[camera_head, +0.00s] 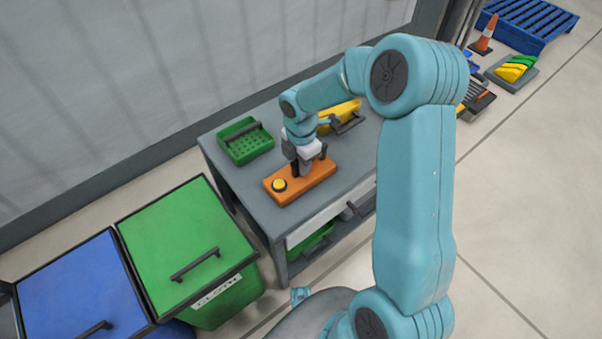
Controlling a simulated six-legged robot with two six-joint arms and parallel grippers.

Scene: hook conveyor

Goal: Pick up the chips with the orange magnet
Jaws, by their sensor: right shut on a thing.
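The orange magnet (320,172) is a flat orange block with a yellow round knob at its left end, lying on or just above the grey workbench (252,192). My right gripper (303,170) points down over the middle of the block and is shut on its dark handle, which the fingers largely hide. I cannot tell whether the block touches the bench top. No chips can be made out. My left gripper is not in view.
A green perforated basket (245,141) and a yellow tray (345,112) stand on the bench. A green lidded bin (184,240) and a blue lidded bin (75,290) stand at the left. Cone (485,35) and blue pallet (528,20) are far right. Open floor lies right.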

